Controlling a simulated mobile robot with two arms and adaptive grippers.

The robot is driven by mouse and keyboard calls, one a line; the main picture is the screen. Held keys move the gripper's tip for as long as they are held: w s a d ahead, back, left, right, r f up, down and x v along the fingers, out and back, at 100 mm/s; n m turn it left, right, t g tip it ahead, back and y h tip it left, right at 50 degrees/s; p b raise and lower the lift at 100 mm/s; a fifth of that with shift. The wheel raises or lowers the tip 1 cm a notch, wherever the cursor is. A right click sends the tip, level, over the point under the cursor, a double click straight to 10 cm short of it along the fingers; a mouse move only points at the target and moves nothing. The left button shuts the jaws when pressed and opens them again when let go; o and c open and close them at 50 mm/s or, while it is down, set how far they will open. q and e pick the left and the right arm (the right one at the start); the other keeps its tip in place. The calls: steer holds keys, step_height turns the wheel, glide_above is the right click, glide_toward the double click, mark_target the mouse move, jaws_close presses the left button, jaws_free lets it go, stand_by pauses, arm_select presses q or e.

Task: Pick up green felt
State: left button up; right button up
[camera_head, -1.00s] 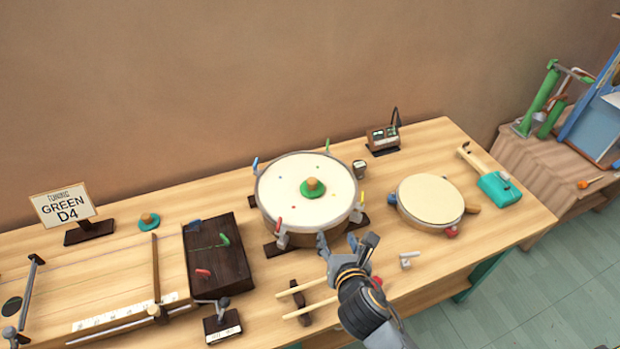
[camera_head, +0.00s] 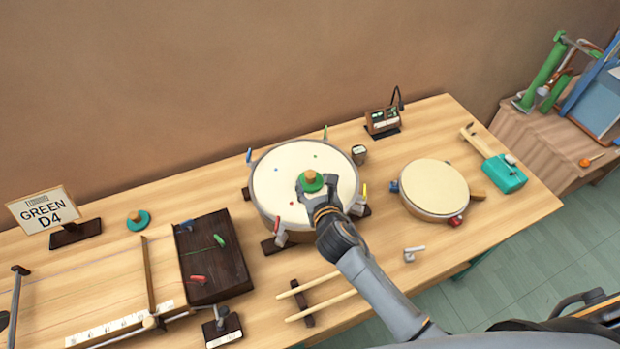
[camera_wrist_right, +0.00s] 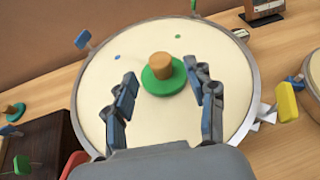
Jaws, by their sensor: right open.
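The green felt (camera_head: 306,187) is a green disc with a cork-coloured knob on top. It lies on the pale head of the large round drum (camera_head: 278,180). In the right wrist view the green felt (camera_wrist_right: 160,80) sits just beyond the fingertips, between their lines. My right gripper (camera_head: 316,191) is over the drum, right at the felt's near side in the head view. In the wrist view my right gripper (camera_wrist_right: 168,95) is open, with blue pads apart and nothing between them. Whether a finger touches the felt is not clear. My left gripper is not in view.
A similar teal disc with a knob (camera_head: 138,220) lies near the "GREEN D4" sign (camera_head: 46,211). Coloured pegs such as the yellow one (camera_wrist_right: 286,102) stand around the drum rim. A smaller drum (camera_head: 434,188) is to the right, and two sticks (camera_head: 318,303) lie in front.

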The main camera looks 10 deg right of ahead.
mark_target(311, 178)
steer(key=shift+w+f, duration=0.15)
steer(key=shift+w, duration=0.6)
steer(key=x, duration=0.3)
steer(key=shift+w+f+p, duration=0.1)
steer(key=shift+p, duration=0.25)
steer(key=shift+w+f, duration=0.15)
steer(key=shift+w, duration=0.05)
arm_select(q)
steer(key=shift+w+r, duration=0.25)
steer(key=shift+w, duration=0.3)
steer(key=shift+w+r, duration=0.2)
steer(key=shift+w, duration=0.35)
arm_select(e)
jaws_close()
